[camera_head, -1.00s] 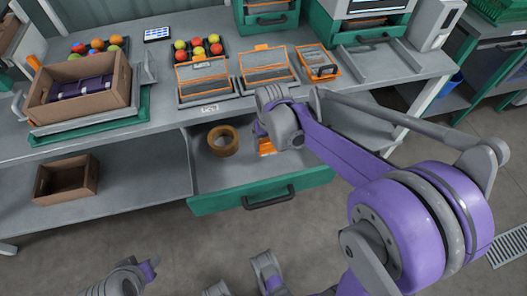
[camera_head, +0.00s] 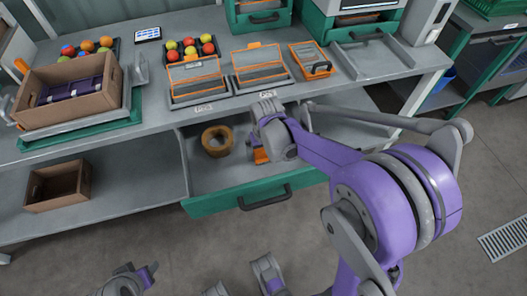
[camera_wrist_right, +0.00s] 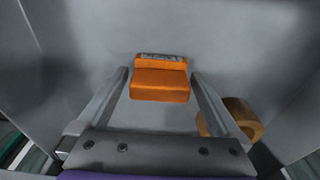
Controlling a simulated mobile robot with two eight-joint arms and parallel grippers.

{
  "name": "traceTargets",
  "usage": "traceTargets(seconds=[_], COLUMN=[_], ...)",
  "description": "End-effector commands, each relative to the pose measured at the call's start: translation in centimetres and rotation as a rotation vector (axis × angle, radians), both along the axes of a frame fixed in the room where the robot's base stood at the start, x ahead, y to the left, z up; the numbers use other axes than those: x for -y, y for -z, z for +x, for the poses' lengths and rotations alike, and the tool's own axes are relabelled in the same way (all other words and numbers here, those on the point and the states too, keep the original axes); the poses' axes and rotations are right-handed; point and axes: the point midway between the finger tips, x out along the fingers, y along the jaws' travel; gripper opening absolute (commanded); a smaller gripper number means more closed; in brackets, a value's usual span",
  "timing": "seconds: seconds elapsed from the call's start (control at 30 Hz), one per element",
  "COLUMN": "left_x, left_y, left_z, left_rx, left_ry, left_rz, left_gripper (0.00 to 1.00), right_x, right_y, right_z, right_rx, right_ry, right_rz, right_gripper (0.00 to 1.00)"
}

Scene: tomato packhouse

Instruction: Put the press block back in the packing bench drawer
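The press block (camera_wrist_right: 159,84) is an orange block with a grey strip along its far end. In the right wrist view it sits between the two fingertips of my right gripper (camera_wrist_right: 160,74), which look closed on its sides. In the head view an orange part of the block (camera_head: 260,156) shows below my right gripper (camera_head: 259,147), inside the open packing bench drawer (camera_head: 222,204). I cannot tell whether the block touches the drawer floor. Grey and purple parts of my left arm show at the bottom edge; its fingers are not clear.
A brown tape roll (camera_head: 217,141) lies in the drawer, left of the block. The bench top (camera_head: 215,112) above holds a cardboard box (camera_head: 75,112), tomato trays and orange-trimmed trays. A small carton (camera_head: 57,187) stands on the shelf left of the drawer.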

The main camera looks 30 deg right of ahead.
Motion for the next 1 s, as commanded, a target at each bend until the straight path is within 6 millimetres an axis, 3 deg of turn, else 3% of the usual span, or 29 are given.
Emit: traceTargets(seconds=[0.33, 0.7, 1.0], left_x=[0.0, 0.0, 0.0], left_y=[-0.6, -2.6, -3.2], left_z=[0.0, 0.0, 0.1], left_rx=[0.002, 0.008, 0.011], left_ry=[0.000, 0.000, 0.000], left_rz=[0.000, 0.000, 0.000], left_gripper=[0.50, 0.50, 0.50], right_x=[0.0, -0.2, -0.4], right_y=[-1.2, -8.8, -12.2], right_z=[-0.1, -1.0, -1.6], right_rx=[0.001, 0.001, 0.002], right_ry=[0.000, 0.000, -0.002], right_rz=[0.000, 0.000, -0.001], right_gripper=[1.00, 1.00, 1.00])
